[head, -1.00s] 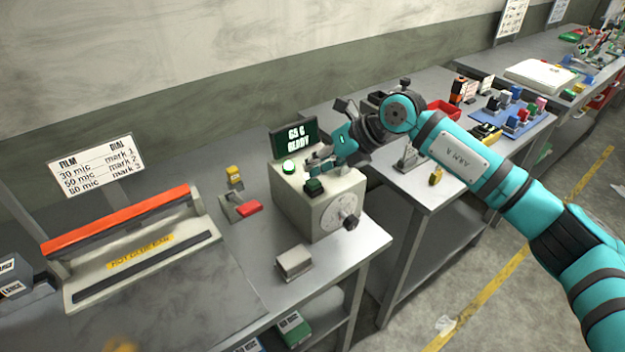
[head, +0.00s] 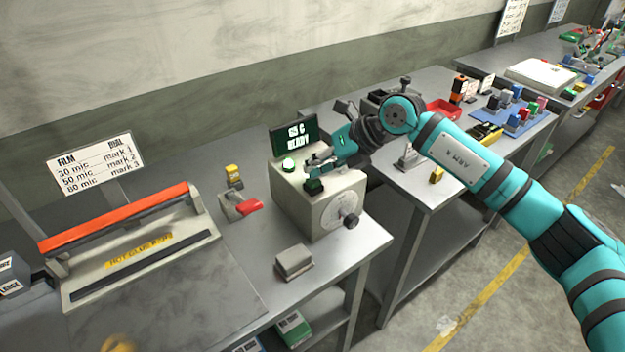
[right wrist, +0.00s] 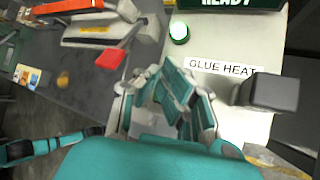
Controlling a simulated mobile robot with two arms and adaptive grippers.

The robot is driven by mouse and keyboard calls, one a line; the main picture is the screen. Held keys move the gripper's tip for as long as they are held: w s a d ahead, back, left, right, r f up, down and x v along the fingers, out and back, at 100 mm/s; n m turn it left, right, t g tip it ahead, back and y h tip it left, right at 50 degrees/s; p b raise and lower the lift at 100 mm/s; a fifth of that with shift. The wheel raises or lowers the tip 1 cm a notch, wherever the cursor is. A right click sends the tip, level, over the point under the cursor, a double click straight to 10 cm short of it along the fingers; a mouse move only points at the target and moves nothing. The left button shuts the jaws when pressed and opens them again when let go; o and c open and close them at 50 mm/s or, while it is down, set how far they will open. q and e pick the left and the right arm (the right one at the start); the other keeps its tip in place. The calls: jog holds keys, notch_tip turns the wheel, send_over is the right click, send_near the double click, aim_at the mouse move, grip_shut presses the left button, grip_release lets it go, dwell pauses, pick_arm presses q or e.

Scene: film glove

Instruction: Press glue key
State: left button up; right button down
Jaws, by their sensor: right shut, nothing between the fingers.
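The glue heater (head: 318,205) is a pale box with a dial on its front and a label reading GLUE HEAT on top in the right wrist view. The screen (head: 294,136) reads 65 C READY. My right gripper (head: 310,168) is shut and empty, low over the top, close behind the key. I cannot tell whether they touch. My left gripper is not in view.
A film sealer (head: 140,255) with an orange bar stands at left, below a film and dial sign (head: 95,163). A red-handled tool (head: 240,207) and a small grey block (head: 294,262) are near the heater. Another bench with a blue tray (head: 497,108) is at right.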

jog(key=shift+f, duration=0.2)
dwell(0.4)
jog(key=shift+r, duration=0.65)
notch_tip(320, 180, up, 6)
jog(key=p, duration=0.3)
dwell(0.3)
jog(key=shift+a, duration=0.1)
